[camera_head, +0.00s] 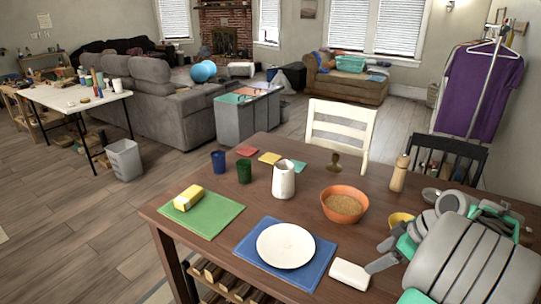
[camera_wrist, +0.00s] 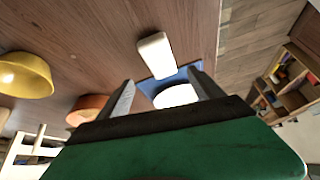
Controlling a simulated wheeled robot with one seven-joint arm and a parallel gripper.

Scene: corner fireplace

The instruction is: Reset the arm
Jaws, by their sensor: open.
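My gripper (camera_head: 376,257) is over the right front part of the brown table (camera_head: 400,190), with my arm folded behind it. In the wrist view my gripper (camera_wrist: 161,76) has its two grey fingers spread apart with nothing held between them. A white block-like object (camera_head: 350,273) lies by the table's front edge, close to my fingers in the head view. In the wrist view the white block (camera_wrist: 156,55) appears beyond the fingertips. My arm hides part of the table's right end.
On the table are a white plate (camera_head: 286,245) on a blue mat (camera_head: 322,268), an orange bowl (camera_head: 344,204), a yellow bowl (camera_head: 400,219), a white pitcher (camera_head: 284,180), a wooden bottle (camera_head: 399,173) and a yellow block (camera_head: 188,198). Chairs stand behind.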

